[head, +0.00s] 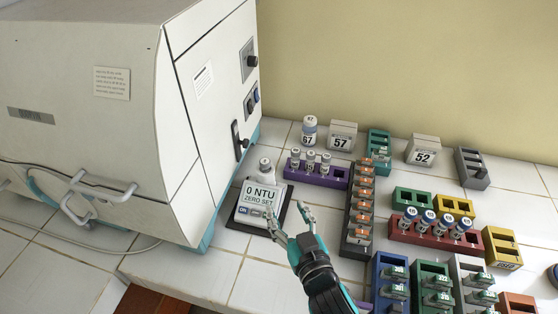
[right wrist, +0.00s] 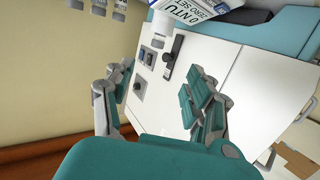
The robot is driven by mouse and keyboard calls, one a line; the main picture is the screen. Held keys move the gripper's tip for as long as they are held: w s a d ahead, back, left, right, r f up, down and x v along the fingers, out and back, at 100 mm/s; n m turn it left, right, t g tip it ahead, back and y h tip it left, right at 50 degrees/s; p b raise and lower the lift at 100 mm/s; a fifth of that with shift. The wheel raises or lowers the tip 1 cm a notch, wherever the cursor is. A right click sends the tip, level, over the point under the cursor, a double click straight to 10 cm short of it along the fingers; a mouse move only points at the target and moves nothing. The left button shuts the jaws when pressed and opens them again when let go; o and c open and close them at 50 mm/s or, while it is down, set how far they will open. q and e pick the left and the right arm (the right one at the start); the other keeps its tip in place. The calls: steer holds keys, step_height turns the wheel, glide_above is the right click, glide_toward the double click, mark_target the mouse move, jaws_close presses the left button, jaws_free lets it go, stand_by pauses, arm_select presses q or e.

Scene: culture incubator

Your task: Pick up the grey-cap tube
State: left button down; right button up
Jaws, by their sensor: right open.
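A small vial with a greyish cap (head: 265,165) stands at the back of the meter that reads 0 NTU (head: 262,196). Several vials with pale or greyish caps (head: 310,157) stand in the purple rack (head: 325,173) behind it. I cannot tell for sure which one is the grey-cap tube. My right gripper (head: 290,220) is open and empty, in front of and to the right of the meter, apart from the vials. In the right wrist view its two fingers (right wrist: 156,100) are spread with nothing between them. My left gripper is out of view.
A large white cabinet (head: 80,100) fills the left. An orange-fronted dark rack (head: 358,205) stands right of my gripper. Coloured racks (head: 437,233) and blocks marked 57 (head: 342,138) and 52 (head: 423,152) stand further right. The tiles in front of the meter are clear.

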steer(key=w, duration=0.2)
steer(key=p, duration=0.2)
glide_toward(266, 165)
steer(key=w, duration=0.2)
steer(key=shift+w+a+f+p, duration=0.15)
steer(key=shift+w+a+f, duration=0.2)
steer(key=shift+w, duration=0.2)
steer(key=shift+w+a+f+p, duration=0.15)
steer(key=shift+w+a+f, duration=0.15)
steer(key=shift+w+f, duration=0.2)
steer(key=shift+w+a, duration=0.15)
steer(key=shift+w, duration=0.3)
steer(key=shift+w+r+p, duration=0.15)
steer(key=shift+w+p, duration=0.15)
steer(key=x, duration=0.2)
steer(key=p+x, duration=0.1)
steer(key=shift+w+r, duration=0.15)
steer(key=shift+w, duration=0.2)
steer(key=shift+w+a, duration=0.1)
steer(key=shift+w, duration=0.35)
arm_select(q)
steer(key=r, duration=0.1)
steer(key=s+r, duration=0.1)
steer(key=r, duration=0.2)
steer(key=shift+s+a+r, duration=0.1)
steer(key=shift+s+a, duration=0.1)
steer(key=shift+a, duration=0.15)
